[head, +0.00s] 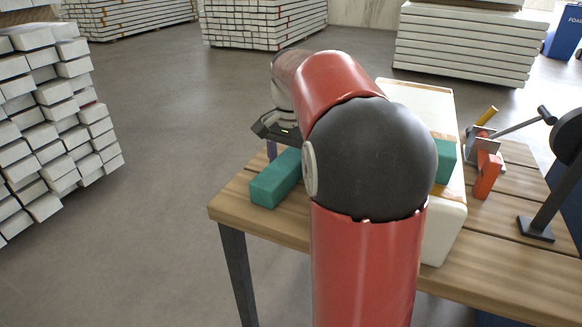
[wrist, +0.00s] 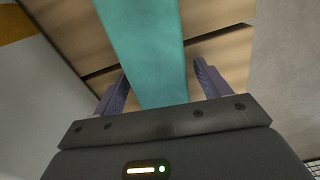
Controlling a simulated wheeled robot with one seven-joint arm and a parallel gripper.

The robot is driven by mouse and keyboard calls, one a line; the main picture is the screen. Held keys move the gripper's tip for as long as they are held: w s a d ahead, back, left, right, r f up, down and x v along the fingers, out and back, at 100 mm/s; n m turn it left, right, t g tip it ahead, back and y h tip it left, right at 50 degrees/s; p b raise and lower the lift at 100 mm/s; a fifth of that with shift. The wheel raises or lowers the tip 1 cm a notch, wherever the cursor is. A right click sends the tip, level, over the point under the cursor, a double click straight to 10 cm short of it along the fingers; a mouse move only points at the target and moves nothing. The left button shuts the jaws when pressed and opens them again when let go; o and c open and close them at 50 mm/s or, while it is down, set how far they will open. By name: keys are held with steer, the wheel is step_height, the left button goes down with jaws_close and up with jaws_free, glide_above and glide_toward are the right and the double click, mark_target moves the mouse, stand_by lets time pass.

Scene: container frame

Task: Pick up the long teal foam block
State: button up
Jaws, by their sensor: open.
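A long teal foam block (head: 275,180) lies on the wooden table near its left edge, partly hidden behind my arm. In the wrist view the teal block (wrist: 145,45) runs from the top edge down between the two fingers of my gripper (wrist: 162,85). The fingers are open, one on each side of the block, with gaps showing beside it. In the head view my gripper (head: 272,150) is mostly hidden by my arm, at the far end of the block. A second teal piece (head: 445,160) shows right of my arm; its full length is hidden.
A large white block (head: 445,235) with orange-brown strips stands on the table (head: 490,270), right of the long teal block. An orange clamp-like tool (head: 487,172) and a black stand (head: 537,228) are further right. Stacks of white bars (head: 50,130) stand on the floor at left.

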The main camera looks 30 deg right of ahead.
steer(key=shift+c, duration=0.2)
steer(key=c, duration=1)
